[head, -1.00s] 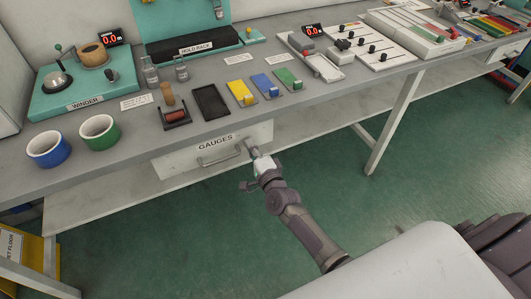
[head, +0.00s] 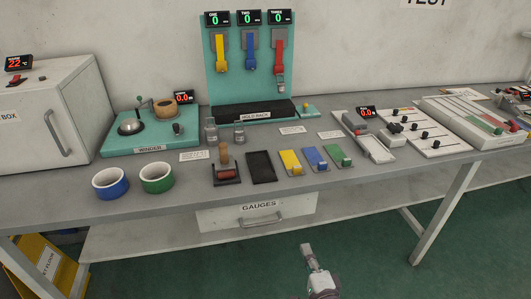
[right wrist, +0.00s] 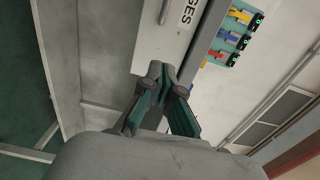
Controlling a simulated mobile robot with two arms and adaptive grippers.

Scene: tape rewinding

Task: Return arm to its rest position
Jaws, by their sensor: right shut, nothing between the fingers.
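My right gripper (head: 306,248) is at the bottom of the head view, below and to the right of the GAUGES drawer (head: 290,214) and apart from its handle (head: 262,222). In the right wrist view its fingertips (right wrist: 159,70) meet, with nothing between them. The drawer front (right wrist: 167,50) shows beyond the fingertips there, with its label on the right. The drawer is under the front edge of the bench (head: 88,226) and looks shut. My left gripper is not in view.
On the bench stand a blue cup (head: 110,184), a green cup (head: 157,178), the winder (head: 150,148) and the hold rack (head: 252,112) with hanging coloured gauges. A bench leg (head: 445,212) stands to the right. The green floor (head: 375,270) around the gripper is clear.

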